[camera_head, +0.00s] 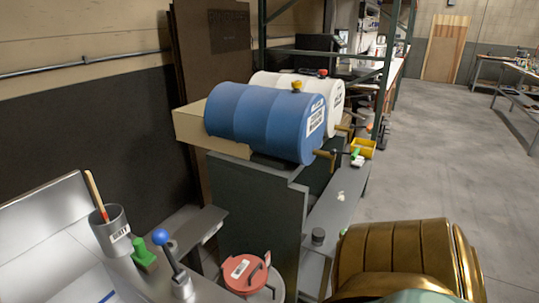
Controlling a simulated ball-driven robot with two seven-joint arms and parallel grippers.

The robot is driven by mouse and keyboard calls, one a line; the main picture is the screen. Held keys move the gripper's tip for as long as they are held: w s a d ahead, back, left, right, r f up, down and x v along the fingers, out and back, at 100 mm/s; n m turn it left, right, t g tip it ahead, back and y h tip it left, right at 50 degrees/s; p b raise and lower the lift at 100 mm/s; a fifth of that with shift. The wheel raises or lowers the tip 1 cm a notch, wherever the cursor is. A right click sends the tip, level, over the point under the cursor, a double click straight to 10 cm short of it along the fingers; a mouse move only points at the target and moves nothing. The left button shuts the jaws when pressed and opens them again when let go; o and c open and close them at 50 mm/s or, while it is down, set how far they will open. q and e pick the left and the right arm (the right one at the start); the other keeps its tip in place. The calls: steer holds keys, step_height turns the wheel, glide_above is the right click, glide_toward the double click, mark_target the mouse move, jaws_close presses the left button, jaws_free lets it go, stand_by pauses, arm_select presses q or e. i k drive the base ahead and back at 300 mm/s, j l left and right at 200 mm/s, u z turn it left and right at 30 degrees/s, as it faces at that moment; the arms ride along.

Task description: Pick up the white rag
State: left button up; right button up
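A small white patch (341,196) lies on the narrow grey ledge (328,213) below the front of the drums. It may be the white rag, but it is too small to tell for sure. No other cloth-like white thing is clear in this view. Neither of my grippers is in view.
A blue drum (258,119) and a white drum (334,95) lie on a rack with a grey side panel (245,206). A yellow bin (366,147) is by the taps. A red-lidded can (242,271) stands low beside a bench with a grey cup (116,228). Open floor (430,160) is right.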

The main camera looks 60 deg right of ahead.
mark_target(359, 161)
steer(key=k+l+z, duration=0.1)
steer(key=z, duration=0.3)
steer(key=l+z, duration=0.25)
steer(key=z, duration=0.2)
steer(key=k+l+z, duration=0.1)
steer(key=l+z, duration=0.15)
steer(key=z, duration=0.15)
steer(key=l+z, duration=0.2)
steer(key=z, duration=0.2)
steer(key=l+z, duration=0.1)
steer(key=l, duration=0.35)
steer(key=i+l+z, duration=0.15)
steer(key=l, duration=0.3)
steer(key=i+l+z, duration=0.1)
steer(key=l, duration=0.35)
steer(key=i+l+z, duration=0.1)
steer(key=l, duration=0.35)
steer(key=i+l, duration=0.35)
steer(key=l, duration=0.15)
steer(key=i+l+u, duration=0.1)
steer(key=i+l, duration=0.25)
steer(key=l, duration=0.1)
